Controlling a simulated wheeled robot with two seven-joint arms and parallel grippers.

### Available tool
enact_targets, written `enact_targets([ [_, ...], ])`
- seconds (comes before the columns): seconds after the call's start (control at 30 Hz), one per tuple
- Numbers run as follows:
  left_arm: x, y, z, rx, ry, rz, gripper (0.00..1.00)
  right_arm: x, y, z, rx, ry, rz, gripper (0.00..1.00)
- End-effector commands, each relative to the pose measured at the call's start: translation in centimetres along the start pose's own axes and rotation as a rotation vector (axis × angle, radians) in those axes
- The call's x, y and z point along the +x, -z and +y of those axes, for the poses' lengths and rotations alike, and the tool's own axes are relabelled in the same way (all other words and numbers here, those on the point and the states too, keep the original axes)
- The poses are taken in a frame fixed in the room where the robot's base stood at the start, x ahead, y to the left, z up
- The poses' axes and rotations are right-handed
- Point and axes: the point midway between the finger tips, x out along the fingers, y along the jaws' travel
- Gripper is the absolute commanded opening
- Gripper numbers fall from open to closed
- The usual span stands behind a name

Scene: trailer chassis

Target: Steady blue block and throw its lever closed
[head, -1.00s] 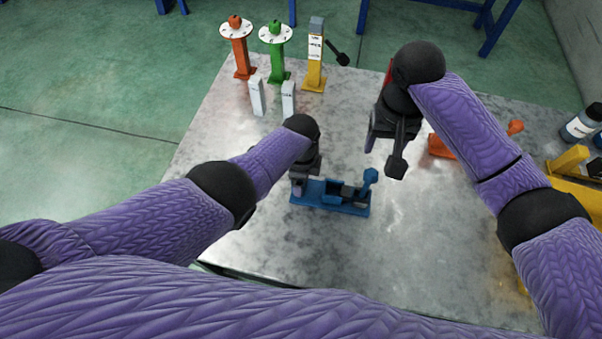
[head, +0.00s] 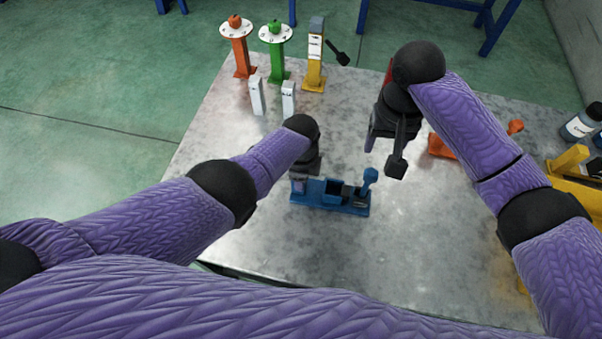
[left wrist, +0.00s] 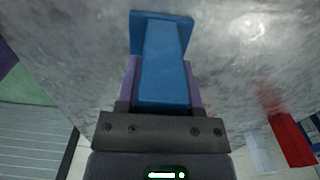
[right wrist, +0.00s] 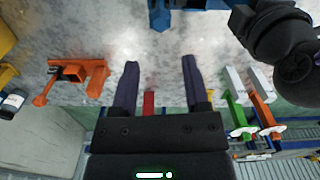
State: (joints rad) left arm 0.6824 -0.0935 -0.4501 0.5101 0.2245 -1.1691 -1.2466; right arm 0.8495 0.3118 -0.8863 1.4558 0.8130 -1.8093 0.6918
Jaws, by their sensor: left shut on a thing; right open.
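The blue block (head: 322,196) stands on the metal table in the middle of the head view. Its lever, with a blue knob (head: 370,175), rises at the block's right end. My left gripper (head: 300,180) is shut on the block's left end. In the left wrist view its fingers (left wrist: 162,90) lie on either side of a blue upright part (left wrist: 163,60). My right gripper (head: 382,140) is open and empty, above the table and beyond the block to the right. In the right wrist view its fingers (right wrist: 158,85) are spread, and part of the blue block (right wrist: 160,15) shows at the top edge.
An orange device (head: 442,146) lies right of my right gripper. Orange (head: 240,55), green (head: 277,55) and yellow (head: 315,65) posts stand at the back, with two small white blocks (head: 288,98) before them. A yellow device (head: 570,165) and bottle (head: 582,122) are far right. The table's front is clear.

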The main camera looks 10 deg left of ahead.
Motion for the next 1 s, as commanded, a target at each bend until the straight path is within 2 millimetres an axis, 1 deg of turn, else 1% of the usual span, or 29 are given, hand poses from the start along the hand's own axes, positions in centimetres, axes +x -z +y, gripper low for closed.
enact_targets([
  [0.87,-0.02,-0.01,-0.03,0.000,0.001,0.000,0.00,0.00,0.00,0.00,0.000,0.000,0.000,0.59],
  [0.97,-0.02,-0.01,-0.03,0.000,0.001,0.000,0.00,0.00,0.00,0.00,0.000,0.000,0.000,0.40],
  [1.0,-0.02,-0.02,-0.03,0.000,0.001,0.000,0.00,-0.01,0.00,0.00,0.000,0.000,0.000,0.31],
])
